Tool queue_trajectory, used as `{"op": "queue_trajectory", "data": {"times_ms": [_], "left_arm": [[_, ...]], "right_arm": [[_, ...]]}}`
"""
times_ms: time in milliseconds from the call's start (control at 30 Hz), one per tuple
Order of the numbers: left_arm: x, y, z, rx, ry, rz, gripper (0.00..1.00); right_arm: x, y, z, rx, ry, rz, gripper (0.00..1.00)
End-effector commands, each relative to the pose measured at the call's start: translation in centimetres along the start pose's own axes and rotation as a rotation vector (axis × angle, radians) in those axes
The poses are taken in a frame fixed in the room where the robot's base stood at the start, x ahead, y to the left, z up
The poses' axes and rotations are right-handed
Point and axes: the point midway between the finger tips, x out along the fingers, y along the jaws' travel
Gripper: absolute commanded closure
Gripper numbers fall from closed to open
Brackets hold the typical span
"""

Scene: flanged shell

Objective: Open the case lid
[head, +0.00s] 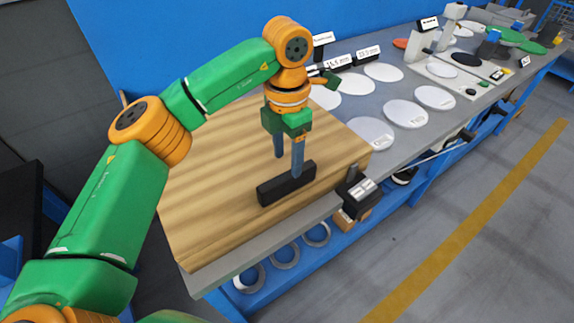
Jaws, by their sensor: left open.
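A small black box (272,193), which looks like the case, sits near the front edge of a light wooden block or board (205,215). No separate lid or seam can be made out on it. My left gripper (288,167) points down over the wood with its two blue fingers apart and nothing seen between them. Whether a finger touches the box cannot be told. My right gripper is not in view.
The wood rests on a long grey bench (300,223). White discs (371,132) and labelled black blocks (368,56) lie farther along it. A black device (356,189) is at the bench edge by the wood's right corner. Grey rings (317,233) are on the blue shelf below.

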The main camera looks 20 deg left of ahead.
Motion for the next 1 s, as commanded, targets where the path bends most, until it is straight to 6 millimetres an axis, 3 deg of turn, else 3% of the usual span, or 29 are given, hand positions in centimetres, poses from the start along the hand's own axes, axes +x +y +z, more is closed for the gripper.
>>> {"op": "queue_trajectory", "data": {"times_ms": [400, 667, 900, 1000], "left_arm": [[6.5, 0.0, -0.1, -0.001, 0.003, 0.001, 0.39], [7.0, 0.0, -0.1, -0.001, 0.001, 0.002, 0.39], [7.0, 0.0, -0.1, 0.000, 0.001, 0.001, 1.00], [7.0, 0.0, -0.1, 0.000, 0.001, 0.001, 1.00]], "right_arm": [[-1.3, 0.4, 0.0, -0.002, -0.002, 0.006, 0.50], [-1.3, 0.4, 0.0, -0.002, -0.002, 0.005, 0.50], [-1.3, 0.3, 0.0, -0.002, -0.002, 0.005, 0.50], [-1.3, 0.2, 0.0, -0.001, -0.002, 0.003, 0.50]]}}
